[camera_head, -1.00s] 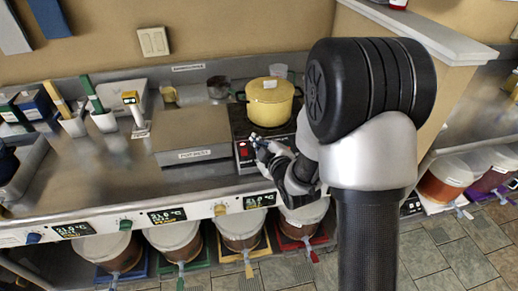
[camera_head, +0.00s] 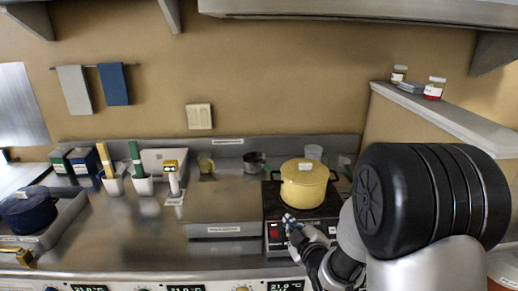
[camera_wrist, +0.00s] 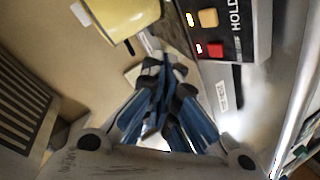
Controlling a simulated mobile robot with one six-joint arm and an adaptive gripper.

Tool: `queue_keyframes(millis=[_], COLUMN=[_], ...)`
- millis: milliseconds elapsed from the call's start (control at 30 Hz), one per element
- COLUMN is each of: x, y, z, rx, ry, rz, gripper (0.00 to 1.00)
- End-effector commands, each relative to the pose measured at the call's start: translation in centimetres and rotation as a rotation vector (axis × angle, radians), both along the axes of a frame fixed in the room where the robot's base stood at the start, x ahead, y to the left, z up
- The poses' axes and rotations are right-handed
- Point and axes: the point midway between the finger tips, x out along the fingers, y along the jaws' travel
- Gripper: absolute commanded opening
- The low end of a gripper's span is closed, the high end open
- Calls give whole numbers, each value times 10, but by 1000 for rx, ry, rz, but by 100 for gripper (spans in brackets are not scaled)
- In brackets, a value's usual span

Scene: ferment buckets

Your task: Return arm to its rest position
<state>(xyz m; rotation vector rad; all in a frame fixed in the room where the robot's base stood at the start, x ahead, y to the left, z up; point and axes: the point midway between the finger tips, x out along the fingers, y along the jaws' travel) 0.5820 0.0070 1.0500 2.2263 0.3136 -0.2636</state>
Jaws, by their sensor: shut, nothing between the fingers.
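My gripper (camera_head: 291,221) is in front of the hot plate (camera_head: 266,256) in the head view, close to its red switch (camera_head: 275,234). My arm reaches in from the lower right and is bent, with a large black joint near the camera. In the wrist view the gripper's blue-grey fingers (camera_wrist: 160,70) are together and empty. Their tips point towards the yellow pot (camera_wrist: 118,14) and the hot plate's front (camera_wrist: 228,28), which has a red and a yellow button. I cannot tell whether the fingertips touch the front.
The yellow pot also shows on the hot plate in the head view (camera_head: 304,188). A small metal pot (camera_head: 254,161) and a clear cup (camera_head: 313,152) stand behind. A dark blue pot (camera_head: 28,212) is far left. A ledge (camera_head: 440,115) with jars juts out at right.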

Motion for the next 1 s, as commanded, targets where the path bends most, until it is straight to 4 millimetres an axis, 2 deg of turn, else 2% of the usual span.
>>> queue_keyframes(millis=[167,267,367,533,700,800,900,1000], x=[-21,-49,-86,-167,-255,-297,-325,-339], y=[-10,-17,-21,-24,-17,-13,-10,-8], z=[35,55,71,92,101,102,102,101], rx=[71,145,226,374,512,565,599,612], ry=[126,237,346,528,696,773,825,852], rz=[-90,-177,-272,-439,-591,-658,-702,-723], gripper=[0,0,0,0,0,0,0,0])
